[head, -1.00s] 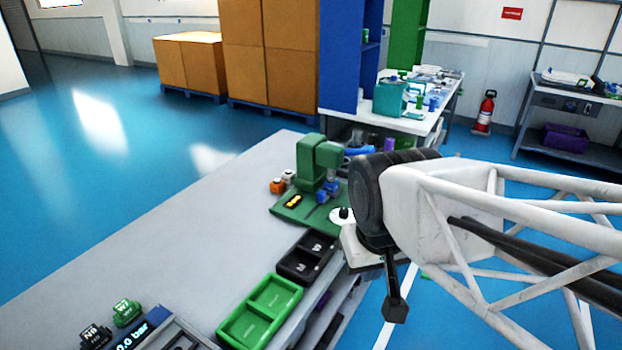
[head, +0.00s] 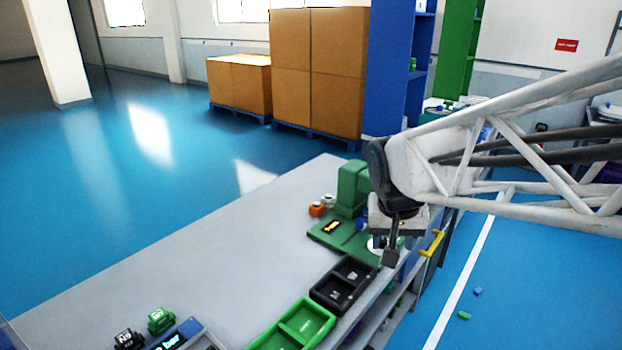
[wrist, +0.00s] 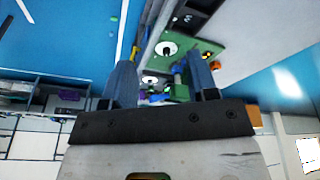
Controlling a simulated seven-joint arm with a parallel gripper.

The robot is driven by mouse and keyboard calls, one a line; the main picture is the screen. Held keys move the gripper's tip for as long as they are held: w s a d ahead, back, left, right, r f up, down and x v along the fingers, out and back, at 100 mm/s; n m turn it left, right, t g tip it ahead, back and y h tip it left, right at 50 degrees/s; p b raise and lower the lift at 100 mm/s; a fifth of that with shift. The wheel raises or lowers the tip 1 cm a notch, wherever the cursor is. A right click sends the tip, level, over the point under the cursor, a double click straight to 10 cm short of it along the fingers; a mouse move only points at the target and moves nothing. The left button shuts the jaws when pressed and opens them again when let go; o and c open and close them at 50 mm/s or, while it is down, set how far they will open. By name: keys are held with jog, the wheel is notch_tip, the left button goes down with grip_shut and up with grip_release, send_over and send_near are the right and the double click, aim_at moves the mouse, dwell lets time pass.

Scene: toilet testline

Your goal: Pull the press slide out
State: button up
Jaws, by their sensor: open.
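The green press (head: 352,186) stands on a green base plate (head: 322,232) at the far end of the grey bench. A white disc (head: 375,243) shows at the right side of the plate, partly behind my gripper (head: 391,250); I cannot tell whether it belongs to the press slide. In the wrist view, my gripper (wrist: 160,62) has two blue-grey fingers spread apart with nothing held between them. Beyond them the green plate (wrist: 190,46) shows a white disc (wrist: 166,48). The gripper is near the plate's right side, apparently above it. The slide itself is not clearly seen.
A black two-part tray (head: 344,284) and a green two-part tray (head: 305,325) lie along the bench's right edge. A yellow handle (head: 432,243) is right of the gripper. Orange (head: 316,209) and white knobs sit left of the press. The bench's left part is clear.

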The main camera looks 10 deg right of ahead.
jog(key=w+d+f+m+h, duration=0.1)
jog(key=w+f+m, duration=0.15)
jog(key=w, duration=0.75)
jog(key=w+d+f+m, duration=0.1)
jog(key=w+d+f, duration=0.15)
jog(key=w, duration=0.85)
jog(key=m+h, duration=0.1)
jog(key=m, duration=0.2)
send_near(360, 220)
jog(key=f, duration=0.2)
jog(key=shift+w+d+f, duration=0.3)
jog(key=shift+w+d, duration=0.05)
jog(key=shift+d, duration=0.05)
jog(key=shift+f, duration=0.1)
jog(key=shift+x, duration=3.8)
jog(key=shift+w, duration=0.1)
jog(key=shift+c, duration=0.3)
grip_shut()
